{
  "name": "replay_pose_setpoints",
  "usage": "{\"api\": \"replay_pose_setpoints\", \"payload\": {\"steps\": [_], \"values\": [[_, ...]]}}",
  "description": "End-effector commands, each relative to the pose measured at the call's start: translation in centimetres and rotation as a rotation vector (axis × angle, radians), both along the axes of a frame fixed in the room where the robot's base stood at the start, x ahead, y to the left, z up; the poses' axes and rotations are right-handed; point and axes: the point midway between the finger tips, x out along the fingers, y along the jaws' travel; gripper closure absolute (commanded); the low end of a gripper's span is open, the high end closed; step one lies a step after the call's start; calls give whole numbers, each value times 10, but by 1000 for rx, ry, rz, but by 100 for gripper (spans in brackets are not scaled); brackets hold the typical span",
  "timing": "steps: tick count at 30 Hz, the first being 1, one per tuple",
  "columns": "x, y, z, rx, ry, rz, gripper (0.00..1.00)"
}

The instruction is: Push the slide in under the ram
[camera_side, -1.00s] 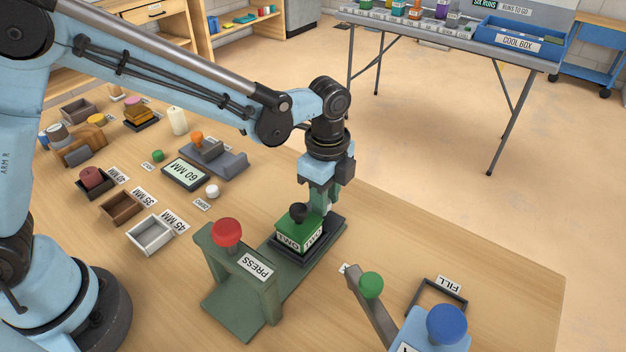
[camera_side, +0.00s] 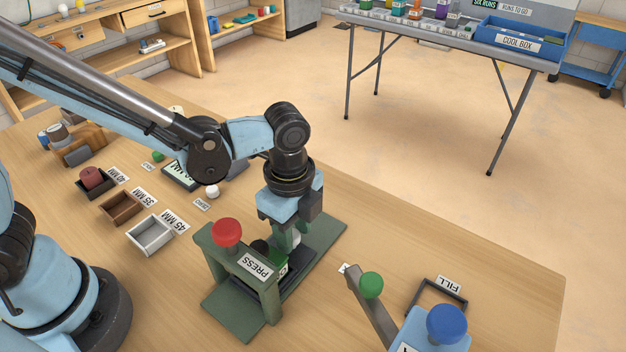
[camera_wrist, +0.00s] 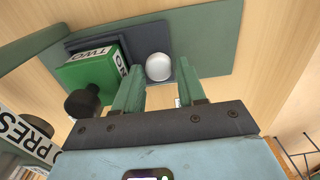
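The slide (camera_wrist: 77,47) is a dark plate on the green press base (camera_side: 325,232). It carries a green block (camera_wrist: 92,75) with a black knob and a white label. In the side view the block is partly hidden behind the press frame (camera_side: 272,293), which has a red ball on top and a PRESS sign. The slide's round white knob (camera_wrist: 158,67) sits centred between the green fingertips of my gripper (camera_wrist: 160,78). The fingers stand apart and the knob nearly fills the gap. My gripper also shows in the side view (camera_side: 291,236), just behind the press. The ram is hidden.
A lever with a green ball (camera_side: 371,285), a blue ball (camera_side: 447,324) and a dark FILL frame (camera_side: 437,296) lie to the right. Small trays, including a grey one (camera_side: 150,236), stand to the left.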

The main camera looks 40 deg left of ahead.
Motion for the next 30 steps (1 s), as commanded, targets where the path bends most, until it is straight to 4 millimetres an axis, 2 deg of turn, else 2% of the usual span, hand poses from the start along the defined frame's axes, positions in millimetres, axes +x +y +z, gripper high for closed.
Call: {"api": "replay_pose_setpoints", "payload": {"steps": [1,3,11,16,30], "values": [[0,0,0,1,0,0,52],[0,0,0,1,0,0,44],[0,1,0,2,0,1,44],[0,1,8,2,0,1,44],[0,1,80,2,0,1,44]]}}
